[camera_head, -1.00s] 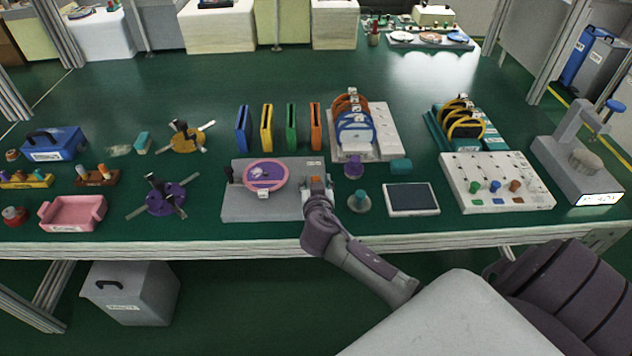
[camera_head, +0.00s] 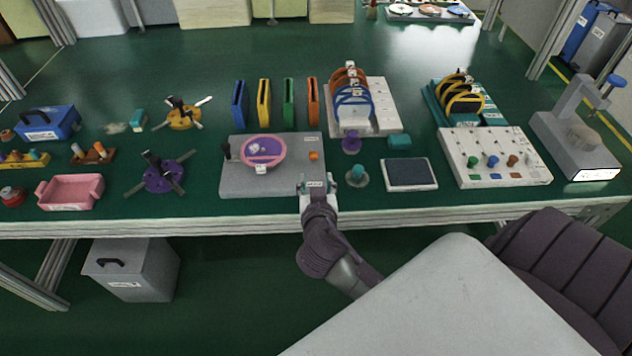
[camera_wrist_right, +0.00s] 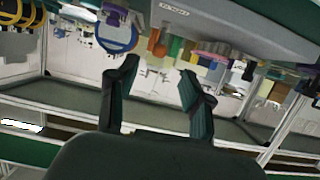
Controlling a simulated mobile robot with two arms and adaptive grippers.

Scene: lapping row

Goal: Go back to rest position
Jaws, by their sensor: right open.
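My right gripper (camera_head: 316,184) is at the front edge of the green table, just in front of the grey lapping plate (camera_head: 230,180). In the right wrist view its two dark fingers (camera_wrist_right: 158,95) stand apart with nothing between them. The grey plate carries a pink-rimmed purple disc (camera_head: 263,150) and an orange knob (camera_head: 314,156). My left gripper is not in view.
A pink tray (camera_head: 70,205), purple spider (camera_head: 162,178) and blue box (camera_head: 47,122) are on the left. A teal-topped knob (camera_head: 357,175), dark screen pad (camera_head: 410,174) and white control panel (camera_head: 494,180) are on the right. A grey bin (camera_head: 130,270) stands below the table.

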